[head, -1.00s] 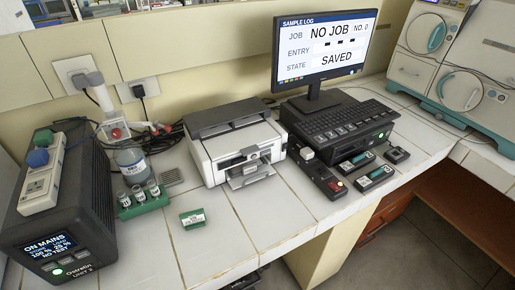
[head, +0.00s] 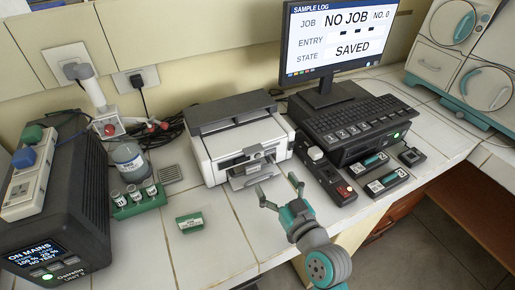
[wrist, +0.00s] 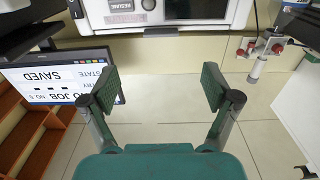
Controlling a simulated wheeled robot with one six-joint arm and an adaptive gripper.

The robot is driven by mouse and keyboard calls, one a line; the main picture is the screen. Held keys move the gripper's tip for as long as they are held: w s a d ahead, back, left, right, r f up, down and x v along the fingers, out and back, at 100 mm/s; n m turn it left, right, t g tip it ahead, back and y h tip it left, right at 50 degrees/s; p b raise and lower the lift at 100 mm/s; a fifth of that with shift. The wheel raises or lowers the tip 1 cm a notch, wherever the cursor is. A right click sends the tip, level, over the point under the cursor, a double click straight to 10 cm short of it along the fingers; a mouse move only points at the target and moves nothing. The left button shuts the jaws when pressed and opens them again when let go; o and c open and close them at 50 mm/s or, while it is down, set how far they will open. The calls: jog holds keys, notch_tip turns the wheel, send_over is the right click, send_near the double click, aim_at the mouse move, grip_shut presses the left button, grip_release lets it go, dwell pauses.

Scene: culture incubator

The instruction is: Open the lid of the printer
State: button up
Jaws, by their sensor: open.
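The printer (head: 243,152) stands on the tiled bench in the middle of the head view. It has a white body and a dark grey lid (head: 230,110) on top, which looks shut. A small grey tray and latch-like part (head: 250,166) stick out at its front. My gripper (head: 279,190) is in front of the printer, to the lower right in the picture. Its fingers are spread and empty and look apart from the printer. In the wrist view my gripper (wrist: 164,92) also shows open, with nothing between the pads. I cannot make out the printer's lid there.
Right of the printer are a monitor (head: 330,45), a keyboard unit (head: 350,125) and a small switch box (head: 325,175). A green box (head: 190,222) lies in front on the bench.

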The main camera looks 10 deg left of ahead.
aim_at(256, 152)
jog(key=x, duration=1.2)
jog(key=shift+w+a+r, duration=0.1)
jog(key=shift+a+r, duration=0.05)
jog(key=shift+r, duration=0.1)
grip_shut()
jog(key=shift+r, duration=0.1)
